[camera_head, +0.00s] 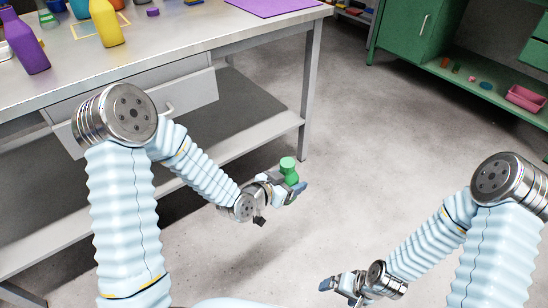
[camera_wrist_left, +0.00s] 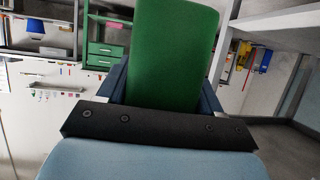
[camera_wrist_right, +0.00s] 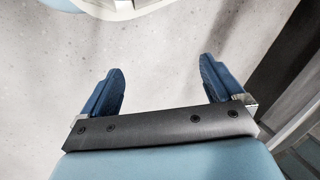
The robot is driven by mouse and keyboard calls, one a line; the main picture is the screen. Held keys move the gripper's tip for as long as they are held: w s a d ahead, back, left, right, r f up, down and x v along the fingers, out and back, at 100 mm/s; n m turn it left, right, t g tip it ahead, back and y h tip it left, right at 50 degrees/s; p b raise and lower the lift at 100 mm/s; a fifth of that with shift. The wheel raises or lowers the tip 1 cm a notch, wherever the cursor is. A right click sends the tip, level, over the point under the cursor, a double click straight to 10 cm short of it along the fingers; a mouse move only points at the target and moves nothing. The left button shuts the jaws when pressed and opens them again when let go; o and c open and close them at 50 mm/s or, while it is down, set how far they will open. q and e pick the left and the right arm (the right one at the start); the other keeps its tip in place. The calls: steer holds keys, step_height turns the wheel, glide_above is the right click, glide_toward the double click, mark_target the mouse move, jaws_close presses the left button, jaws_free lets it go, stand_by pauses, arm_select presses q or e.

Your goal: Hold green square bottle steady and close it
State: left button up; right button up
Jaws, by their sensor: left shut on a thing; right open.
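A green square bottle (camera_head: 289,172) is held in my left gripper (camera_head: 290,188), in front of the table's right end and above the floor. In the left wrist view the bottle's green body (camera_wrist_left: 172,52) stands between the two blue fingers, which are shut on it. Whether a cap sits on its top is too small to tell. My right gripper (camera_head: 341,287) is low at the bottom centre of the head view, apart from the bottle. In the right wrist view its two blue fingers (camera_wrist_right: 160,90) are spread with nothing between them.
The table (camera_head: 200,55) at left bears a purple bottle (camera_head: 25,42), a yellow bottle (camera_head: 106,22) and a purple mat (camera_head: 270,6). A green cabinet (camera_head: 408,30) stands at the back right, with a pink basket (camera_head: 525,97) on its shelf. The floor between is clear.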

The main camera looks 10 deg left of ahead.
arm_select(q)
steer(key=shift+m+g+h, duration=0.4)
steer(key=shift+m+h, duration=0.4)
steer(key=d+f, duration=0.1)
steer(key=s+d, duration=0.1)
steer(key=d+f, duration=0.1)
steer(key=shift+s+f, duration=0.25)
steer(key=shift+f, duration=0.05)
